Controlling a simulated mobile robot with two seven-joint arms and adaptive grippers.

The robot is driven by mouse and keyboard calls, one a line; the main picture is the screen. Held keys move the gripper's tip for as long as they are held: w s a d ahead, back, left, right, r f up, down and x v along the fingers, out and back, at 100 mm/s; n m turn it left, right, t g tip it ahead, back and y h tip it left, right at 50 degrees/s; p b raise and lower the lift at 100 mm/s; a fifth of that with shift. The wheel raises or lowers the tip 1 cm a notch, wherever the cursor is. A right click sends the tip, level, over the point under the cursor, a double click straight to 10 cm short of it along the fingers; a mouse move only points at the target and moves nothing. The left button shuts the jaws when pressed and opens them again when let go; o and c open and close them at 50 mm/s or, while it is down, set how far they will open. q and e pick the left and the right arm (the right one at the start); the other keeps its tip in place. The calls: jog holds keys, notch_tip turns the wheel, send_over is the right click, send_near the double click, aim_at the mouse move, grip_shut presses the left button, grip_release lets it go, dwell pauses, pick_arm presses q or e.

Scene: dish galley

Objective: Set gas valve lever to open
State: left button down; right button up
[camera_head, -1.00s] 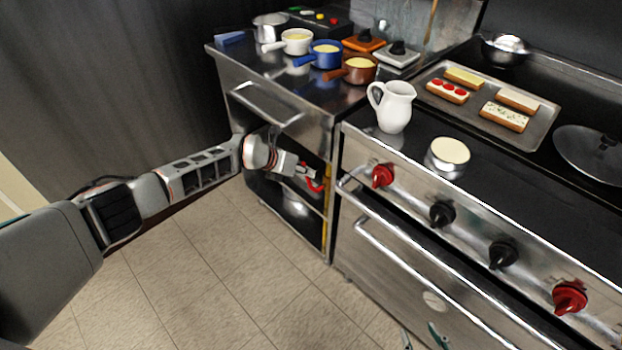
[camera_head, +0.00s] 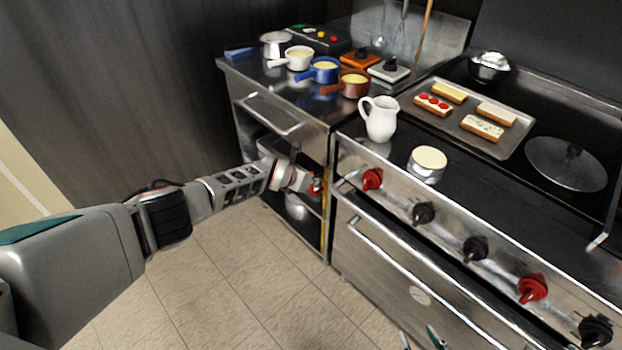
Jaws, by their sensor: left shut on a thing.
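The gas valve lever (camera_head: 317,184) is a small red handle beside a yellow pipe (camera_head: 324,232), at the right edge of the open cabinet under the left counter. My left gripper (camera_head: 311,185) reaches in from the left and is shut on the lever. The fingers and wrist hide much of the lever, so its exact angle is unclear. Small grey and teal tips at the bottom edge look like part of my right gripper (camera_head: 421,340). Most of it is cut off, and its jaws cannot be made out.
The stove front (camera_head: 440,215) with red and black knobs and a long oven handle (camera_head: 430,285) stands just right of the lever. The tiled floor below is clear.

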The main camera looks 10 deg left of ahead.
dwell(0.3)
pick_arm(q)
jog(key=c, duration=2.1)
grip_release()
jog(key=shift+c, duration=0.2)
jog(key=shift+d, duration=0.1)
jog(key=v, duration=1.2)
jog(key=shift+s, duration=0.1)
